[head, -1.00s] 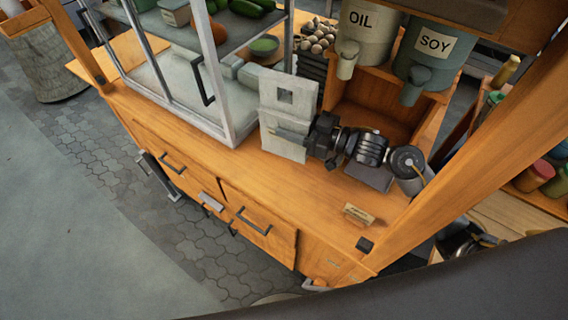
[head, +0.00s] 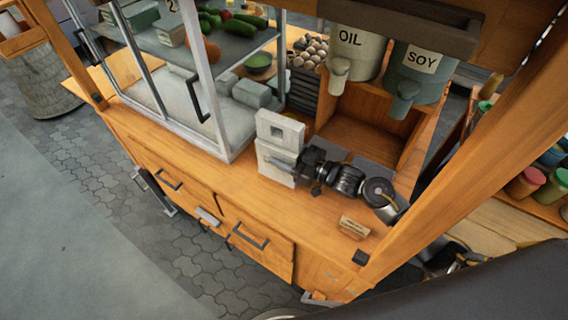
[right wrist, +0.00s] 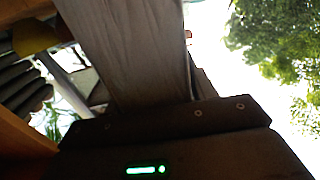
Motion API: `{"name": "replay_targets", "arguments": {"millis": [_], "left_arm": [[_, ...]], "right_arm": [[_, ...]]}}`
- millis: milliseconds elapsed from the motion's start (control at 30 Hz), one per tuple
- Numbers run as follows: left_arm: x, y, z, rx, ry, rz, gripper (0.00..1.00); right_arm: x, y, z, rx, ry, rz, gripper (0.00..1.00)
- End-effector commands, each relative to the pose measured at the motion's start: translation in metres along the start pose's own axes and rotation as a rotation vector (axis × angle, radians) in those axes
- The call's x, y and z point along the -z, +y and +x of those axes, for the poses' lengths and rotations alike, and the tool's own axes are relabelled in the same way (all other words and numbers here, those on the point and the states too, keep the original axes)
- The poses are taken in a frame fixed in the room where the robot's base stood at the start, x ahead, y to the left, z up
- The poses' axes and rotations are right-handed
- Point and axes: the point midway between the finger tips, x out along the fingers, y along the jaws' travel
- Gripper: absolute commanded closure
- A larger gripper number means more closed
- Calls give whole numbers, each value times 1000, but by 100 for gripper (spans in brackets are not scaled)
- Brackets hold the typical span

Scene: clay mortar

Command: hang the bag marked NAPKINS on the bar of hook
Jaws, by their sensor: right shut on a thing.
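My right gripper (head: 284,163) is shut on the bag, reaching in from the right. In the right wrist view a pale, cloth-like piece of the bag (right wrist: 130,50) rises from the gripper. Metal fittings show on the cart's front, one (head: 152,190) at the left; I cannot tell which is the hook. My left gripper is not in view.
The wooden counter (head: 240,185) has a small sign (head: 354,228) at its right. The glass case (head: 205,90) stands close behind and left of the bag. OIL (head: 352,55) and SOY (head: 416,75) containers are at the back. A wooden post (head: 460,150) rises at right. Paving in front is free.

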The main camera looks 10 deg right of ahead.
Motion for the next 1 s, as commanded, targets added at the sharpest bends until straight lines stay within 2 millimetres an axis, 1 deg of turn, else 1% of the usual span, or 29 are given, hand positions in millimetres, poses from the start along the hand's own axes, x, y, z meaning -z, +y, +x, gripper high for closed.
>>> {"name": "replay_targets", "arguments": {"millis": [133, 300, 367, 433, 733, 867, 900, 1000], "left_arm": [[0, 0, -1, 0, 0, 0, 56], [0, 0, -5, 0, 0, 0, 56], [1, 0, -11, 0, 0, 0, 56], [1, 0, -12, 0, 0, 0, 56], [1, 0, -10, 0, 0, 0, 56], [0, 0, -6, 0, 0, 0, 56], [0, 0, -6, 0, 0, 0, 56], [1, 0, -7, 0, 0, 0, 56]], "right_arm": [[-3, 0, 0, 0, 2, 1, 76], [-26, 0, 0, -1, 0, 4, 76], [-30, 0, 0, 0, 0, 3, 76], [-35, 0, 0, 0, 2, 1, 76], [-39, 0, 0, 0, 3, -1, 76], [-44, 0, 0, 0, 2, 0, 76], [-44, 0, 0, 0, 0, 0, 42], [-43, 0, 0, 0, 0, 0, 29]]}}
